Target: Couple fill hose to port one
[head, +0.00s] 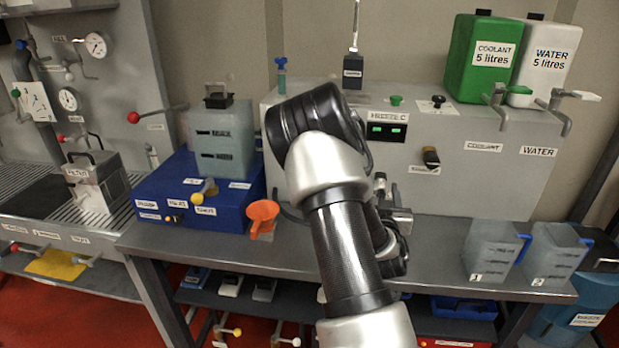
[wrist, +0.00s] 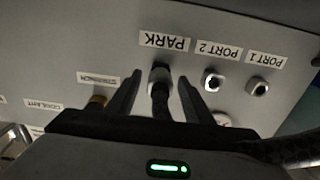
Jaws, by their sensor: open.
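In the wrist view, where the labels appear upside down, port one (wrist: 258,87) is a round metal fitting at the right, under its PORT 1 label. Port two (wrist: 213,80) sits left of it. The dark fill hose (wrist: 160,100) ends at the PARK socket (wrist: 159,70). My gripper (wrist: 159,77) is open, with one finger on each side of the hose end; contact cannot be told. Port one has nothing coupled to it. In the head view my own arm hides the ports and hose end.
Jugs one (head: 490,250) and two (head: 552,255) stand at the bench's right. Bench between arm and jugs is clear.

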